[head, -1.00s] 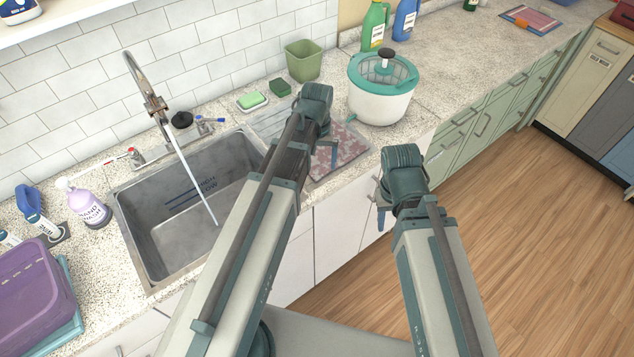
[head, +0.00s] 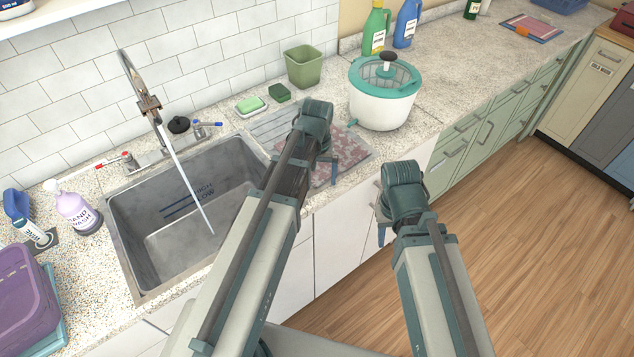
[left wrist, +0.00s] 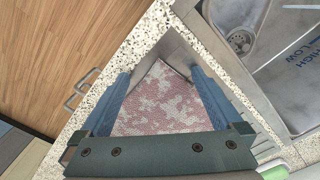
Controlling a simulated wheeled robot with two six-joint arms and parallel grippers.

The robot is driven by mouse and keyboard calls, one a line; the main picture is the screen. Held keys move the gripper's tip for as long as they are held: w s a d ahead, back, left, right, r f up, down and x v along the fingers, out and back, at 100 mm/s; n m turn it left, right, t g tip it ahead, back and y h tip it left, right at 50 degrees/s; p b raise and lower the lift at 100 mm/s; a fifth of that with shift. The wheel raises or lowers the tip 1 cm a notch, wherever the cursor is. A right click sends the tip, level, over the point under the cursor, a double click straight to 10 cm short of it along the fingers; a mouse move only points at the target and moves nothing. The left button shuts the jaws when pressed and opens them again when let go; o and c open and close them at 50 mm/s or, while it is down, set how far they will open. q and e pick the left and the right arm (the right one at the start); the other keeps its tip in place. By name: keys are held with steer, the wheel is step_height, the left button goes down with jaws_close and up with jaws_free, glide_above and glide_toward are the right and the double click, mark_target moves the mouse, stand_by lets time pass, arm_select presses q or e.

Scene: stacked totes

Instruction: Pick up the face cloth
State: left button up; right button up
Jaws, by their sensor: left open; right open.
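The face cloth (head: 344,153) is a pink and white mottled square lying flat on the drainboard right of the sink. My left arm hides part of it in the head view. In the left wrist view the cloth (left wrist: 165,102) shows between the two blue fingers. My left gripper (left wrist: 160,88) is open and empty above the cloth; the height between them is hard to tell. My right gripper (head: 381,236) is open and empty in front of the counter's edge, over the floor.
The steel sink (head: 150,215) with its running tap (head: 150,105) lies left of the cloth. A white and teal salad spinner (head: 380,105) stands just behind the cloth on the right. A green sponge (head: 250,104) and a green pot (head: 304,68) stand near the wall.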

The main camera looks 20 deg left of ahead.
arm_select(q)
steer(key=shift+c, duration=0.5)
jaws_close()
stand_by(0.3)
stand_by(0.4)
steer(key=w+r+p, duration=0.3)
steer(key=r+p, duration=2.5)
steer(key=p, duration=0.2)
steer(key=shift+a+r, duration=0.2)
steer(key=shift+a, duration=0.25)
